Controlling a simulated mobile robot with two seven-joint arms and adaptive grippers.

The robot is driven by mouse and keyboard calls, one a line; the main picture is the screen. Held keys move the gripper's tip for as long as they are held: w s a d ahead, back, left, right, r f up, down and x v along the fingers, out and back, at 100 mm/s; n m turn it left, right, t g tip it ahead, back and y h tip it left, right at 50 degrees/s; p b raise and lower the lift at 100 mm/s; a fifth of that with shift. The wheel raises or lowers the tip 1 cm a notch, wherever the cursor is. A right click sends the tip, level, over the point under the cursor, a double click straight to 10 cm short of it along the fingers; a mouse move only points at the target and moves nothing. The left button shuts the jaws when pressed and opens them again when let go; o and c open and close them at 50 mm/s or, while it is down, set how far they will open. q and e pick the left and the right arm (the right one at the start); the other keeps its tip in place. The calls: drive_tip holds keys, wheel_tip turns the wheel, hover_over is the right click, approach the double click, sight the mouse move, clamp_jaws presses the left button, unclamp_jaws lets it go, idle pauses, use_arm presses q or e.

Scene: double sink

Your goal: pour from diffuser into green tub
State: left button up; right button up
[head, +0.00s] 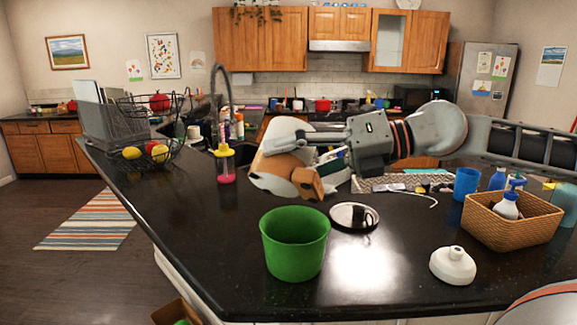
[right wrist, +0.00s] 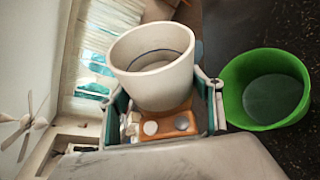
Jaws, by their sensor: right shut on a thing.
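The diffuser (head: 281,133), white with a wood-coloured base, is held in my right gripper (head: 318,150) above the counter, higher than the green tub. It looks tilted in the head view. The right wrist view shows the open white diffuser cup (right wrist: 155,62) between the fingers of my right gripper (right wrist: 165,100). What it holds is unclear. The green tub (head: 294,250) stands upright near the counter's front edge, below the diffuser. In the right wrist view the tub (right wrist: 240,98) is right of the diffuser, apart from it. My left gripper is not in view.
A silver dish (head: 354,216) lies right of the tub. A white domed lid (head: 453,265) and a wicker basket (head: 511,220) with bottles are farther right. A pink-based dispenser (head: 224,165) and a wire fruit basket (head: 150,130) stand left.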

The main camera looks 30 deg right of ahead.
sight(286, 128)
drive_tip(key=shift+r+n+h, duration=0.5)
drive_tip(key=shift+r+n, duration=0.25)
drive_tip(key=shift+n, duration=0.15)
drive_tip(key=shift+a+r+n+t+h, duration=0.1)
drive_tip(key=shift+r+n+t+h, duration=0.35)
drive_tip(key=shift+r+n, duration=0.4)
drive_tip(key=shift+r+n+h+b, duration=0.25)
drive_tip(key=shift+n+h+b, duration=0.1)
drive_tip(key=shift+b, duration=0.1)
drive_tip(key=shift+d+r+n+t+h+b, duration=0.2)
drive_tip(key=shift+r+n+t+h+b, duration=0.1)
drive_tip(key=shift+n+b, duration=0.2)
drive_tip(key=shift+a+r+n+h+b, duration=0.2)
drive_tip(key=shift+r+n+h+b, duration=0.2)
drive_tip(key=shift+r+n+b, duration=0.25)
drive_tip(key=shift+r+t, duration=0.25)
drive_tip(key=shift+r, duration=0.05)
drive_tip(key=shift+d, duration=0.15)
drive_tip(key=shift+s, duration=0.1)
